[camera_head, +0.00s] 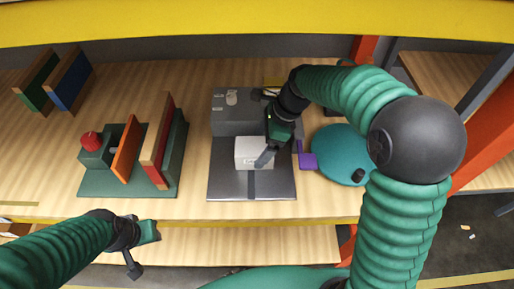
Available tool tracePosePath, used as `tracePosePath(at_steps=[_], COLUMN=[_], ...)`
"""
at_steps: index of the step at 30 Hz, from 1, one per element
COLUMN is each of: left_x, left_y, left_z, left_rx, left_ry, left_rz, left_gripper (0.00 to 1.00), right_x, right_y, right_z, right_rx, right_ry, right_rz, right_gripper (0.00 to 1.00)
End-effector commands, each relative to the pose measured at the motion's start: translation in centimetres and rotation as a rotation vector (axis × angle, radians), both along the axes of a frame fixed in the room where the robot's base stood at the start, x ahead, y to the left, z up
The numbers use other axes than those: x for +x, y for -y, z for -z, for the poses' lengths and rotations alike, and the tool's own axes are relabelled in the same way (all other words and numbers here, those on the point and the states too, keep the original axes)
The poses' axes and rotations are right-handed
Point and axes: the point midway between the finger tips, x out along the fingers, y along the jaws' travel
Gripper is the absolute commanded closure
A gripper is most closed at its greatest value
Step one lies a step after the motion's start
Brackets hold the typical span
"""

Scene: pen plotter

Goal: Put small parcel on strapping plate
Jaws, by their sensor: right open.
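The small parcel (253,152) is a pale box on the dark grey strapping plate (225,184), near its middle and in front of the grey machine block (232,118). My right gripper (268,156) is open at the parcel's right side, with one finger in front of the parcel's front right corner. I cannot tell whether it touches the parcel. Part of the parcel's right edge is hidden by the gripper. My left gripper (147,248) is low at the left, by the table's front edge, away from the parcel. Its jaw state is unclear.
A green stand with orange and red panels (127,150) stands left of the plate. A teal round object (342,153) and a purple piece (307,160) lie right of it. A yellow beam (250,20) crosses the top. Bare wood lies between the stand and plate.

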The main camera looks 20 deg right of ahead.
Motion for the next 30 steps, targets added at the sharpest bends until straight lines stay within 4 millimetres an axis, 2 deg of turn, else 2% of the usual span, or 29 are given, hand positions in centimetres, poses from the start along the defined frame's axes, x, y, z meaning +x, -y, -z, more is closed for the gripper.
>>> tracePosePath(at_steps=[1,3,8,30], left_x=[0.0,0.0,0.0,0.0], left_y=[0.0,0.0,0.0,0.0], left_z=[-0.7,-1.0,-1.3,-1.2], left_rx=[0.0,0.0,0.0,0.0], left_ry=[0.0,0.0,0.0,0.0], left_rz=[0.0,0.0,0.0,0.0], left_gripper=[0.64,0.64,0.64,0.64], right_x=[0.0,-0.2,-0.4,-0.5], right_y=[0.5,1.0,1.7,1.7], right_z=[-1.4,-2.7,-4.3,-4.3], right_rx=[-0.001,-0.001,0.0,0.0], right_ry=[0.002,0.002,0.001,-0.001], right_rz=[0.002,0.003,0.001,0.0], right_gripper=[0.1,0.1,0.1,0.1])
